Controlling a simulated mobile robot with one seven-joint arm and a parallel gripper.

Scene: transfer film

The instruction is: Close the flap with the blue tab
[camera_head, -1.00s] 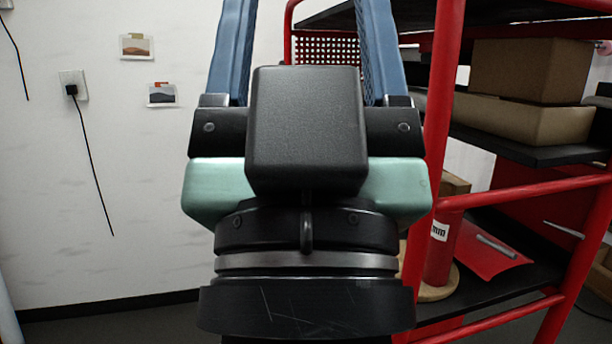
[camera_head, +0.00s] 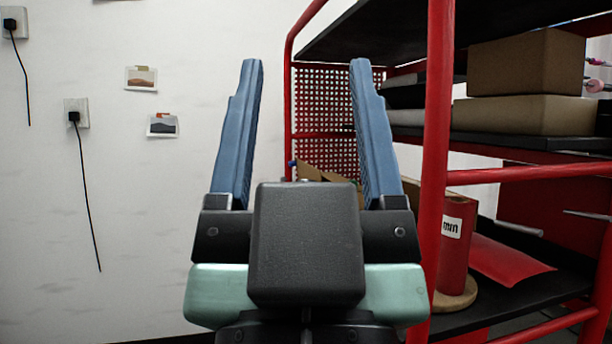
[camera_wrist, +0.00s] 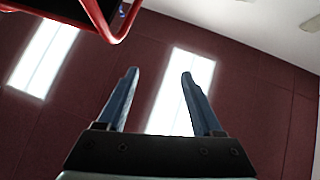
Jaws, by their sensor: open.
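My gripper (camera_head: 306,66) is open and empty, its two blue fingers pointing up and wide apart. Its fingers also show in the wrist view (camera_wrist: 160,74), against the ceiling. Between the fingers in the head view, low on the red rack, a brown cardboard flap (camera_head: 318,173) shows. A small dark blue spot, perhaps the blue tab (camera_head: 291,163), sits at its left end. The rest of the box is hidden behind my gripper. I cannot tell how far the flap stands open. The gripper appears apart from the flap.
The red rack (camera_head: 437,150) has an upright just right of my gripper. Its shelves hold cardboard boxes (camera_head: 525,62), a red cylinder (camera_head: 455,240) on a wooden disc and a red folder (camera_head: 508,262). The white wall (camera_head: 130,220) at left carries outlets and two pictures; space before it is clear.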

